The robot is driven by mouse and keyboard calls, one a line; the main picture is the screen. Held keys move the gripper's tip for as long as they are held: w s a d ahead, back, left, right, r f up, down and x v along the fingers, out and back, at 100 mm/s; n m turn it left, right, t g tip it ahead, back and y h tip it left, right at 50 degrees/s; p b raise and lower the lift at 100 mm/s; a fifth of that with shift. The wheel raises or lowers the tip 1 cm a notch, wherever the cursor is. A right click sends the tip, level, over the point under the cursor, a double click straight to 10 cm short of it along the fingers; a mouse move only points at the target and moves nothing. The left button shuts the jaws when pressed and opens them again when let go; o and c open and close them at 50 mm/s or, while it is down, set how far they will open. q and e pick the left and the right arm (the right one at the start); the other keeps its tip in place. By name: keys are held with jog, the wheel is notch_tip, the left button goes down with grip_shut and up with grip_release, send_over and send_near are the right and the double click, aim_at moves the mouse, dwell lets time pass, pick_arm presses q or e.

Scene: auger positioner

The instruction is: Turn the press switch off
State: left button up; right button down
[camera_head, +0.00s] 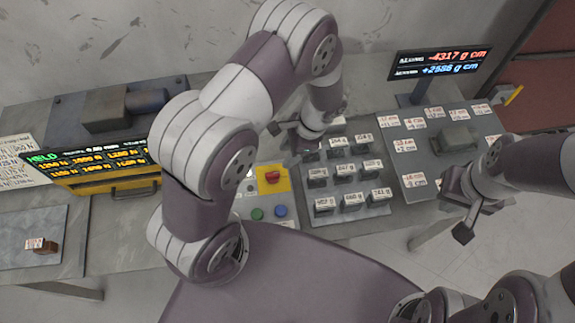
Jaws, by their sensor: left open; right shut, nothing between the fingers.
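A control box on the table carries a red knob (271,175) on a yellow plate, with a green button (257,213) and a blue button (281,211) below it. Which of these is the press switch I cannot tell for certain. My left gripper (293,142) is open just above and right of the red knob in the picture, at the upper edge of the weight tray; its fingers are partly hidden by the arm. My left arm covers the area left of the control box. My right gripper (462,222) is shut and empty, off the table's front edge at the right.
A tray (345,210) holds several labelled dark blocks. A grey board (415,160) with labels and a block is at right, below a display (440,62). A yellow-framed press display (95,165) and a small brown block (47,246) on a plate are at left.

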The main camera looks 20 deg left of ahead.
aim_at(273, 174)
pick_arm(q)
jog(key=p+x, duration=0.1)
jog(key=x, duration=0.9)
jog(key=shift+w+f, duration=0.1)
jog(key=shift+f, duration=0.05)
jog(key=shift+a+f, duration=0.1)
jog(key=shift+f, duration=0.05)
grip_shut()
